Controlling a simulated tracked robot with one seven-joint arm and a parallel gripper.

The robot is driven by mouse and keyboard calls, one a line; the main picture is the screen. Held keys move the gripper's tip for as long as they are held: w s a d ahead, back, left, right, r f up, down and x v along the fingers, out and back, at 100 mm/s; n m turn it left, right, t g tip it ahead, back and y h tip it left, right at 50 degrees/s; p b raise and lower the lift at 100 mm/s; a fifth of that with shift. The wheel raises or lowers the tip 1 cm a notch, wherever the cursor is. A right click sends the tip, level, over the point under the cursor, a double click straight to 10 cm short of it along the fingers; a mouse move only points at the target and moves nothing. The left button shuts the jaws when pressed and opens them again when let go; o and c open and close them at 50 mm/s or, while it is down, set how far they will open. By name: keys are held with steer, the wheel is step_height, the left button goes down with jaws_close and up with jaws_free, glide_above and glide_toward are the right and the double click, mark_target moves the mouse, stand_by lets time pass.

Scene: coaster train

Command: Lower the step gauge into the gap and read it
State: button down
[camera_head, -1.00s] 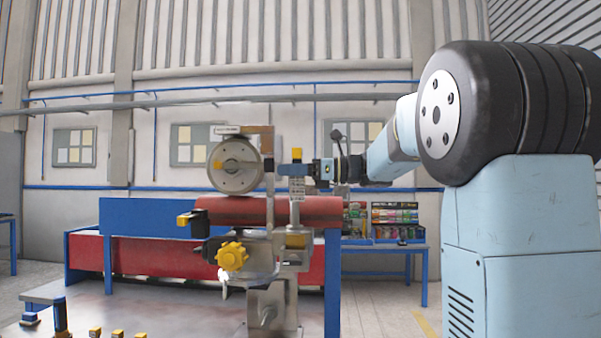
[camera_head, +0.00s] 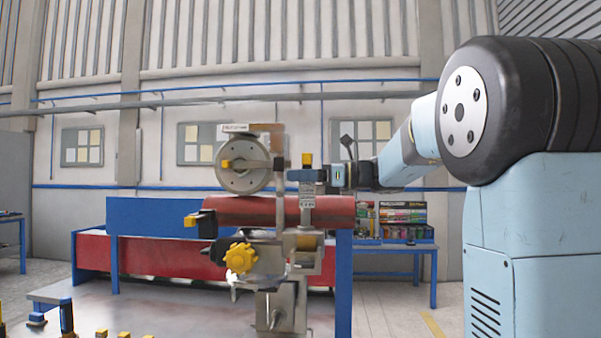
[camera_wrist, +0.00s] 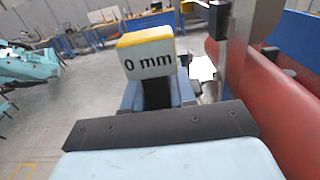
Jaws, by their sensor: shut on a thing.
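My gripper (camera_head: 312,176) is shut on the step gauge (camera_head: 307,203), a grey stepped plate with small markings and a yellow top. It hangs upright just right of the wheel assembly, in front of or beside the red tube; the depth is unclear. In the wrist view the gauge's head (camera_wrist: 150,57) is white with a yellow top edge and reads "0 mm". The pale wheel (camera_head: 240,180) stands above the red tube (camera_head: 235,210). I cannot tell whether the gauge's lower end is inside the gap.
A yellow knob (camera_head: 240,257) and a yellow-tipped black part (camera_head: 192,220) stick out from the fixture's front. A blue-framed bench (camera_head: 400,246) with colourful boxes stands behind right. Small yellow-topped blocks (camera_head: 124,335) sit on the table at lower left.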

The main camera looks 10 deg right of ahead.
mark_target(300, 207)
steer(key=shift+f, duration=3)
steer(key=shift+f, duration=0.85)
steer(key=shift+s+f, duration=0.1)
steer(key=shift+f, duration=0.1)
steer(key=shift+s+f, duration=0.1)
steer(key=shift+f, duration=0.95)
stand_by(2.9)
